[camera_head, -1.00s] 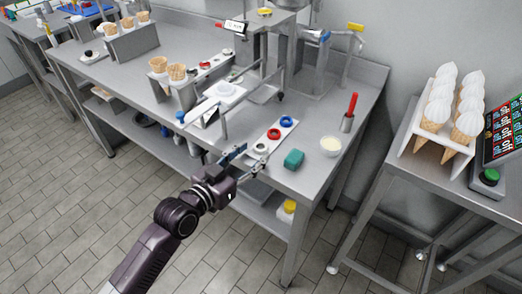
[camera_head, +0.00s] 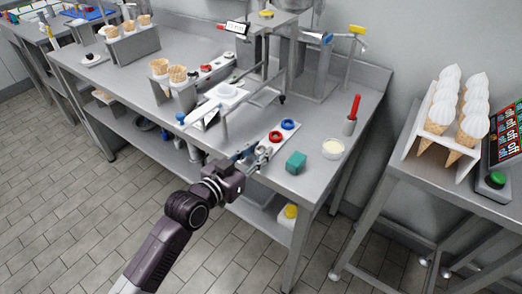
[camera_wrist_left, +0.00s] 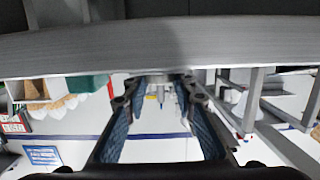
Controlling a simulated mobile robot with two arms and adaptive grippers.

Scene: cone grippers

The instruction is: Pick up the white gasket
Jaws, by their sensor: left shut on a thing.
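My left gripper (camera_head: 256,156) is at the front edge of the steel table, at the near end of a white strip that carries ring gaskets. It is shut on the white gasket, which is mostly hidden by the fingertips in the head view. On the same strip, the red gasket (camera_head: 275,137) lies just beyond the fingertips and the blue gasket (camera_head: 288,124) lies farther back. In the left wrist view the two blue-padded fingers (camera_wrist_left: 163,105) reach to the table edge, and I cannot make out the gasket there. My right gripper is not in view.
A red-handled tool stands in a grey holder (camera_head: 349,127). A metal machine frame is behind on the left. A cone rack (camera_head: 437,157) is on the right table.

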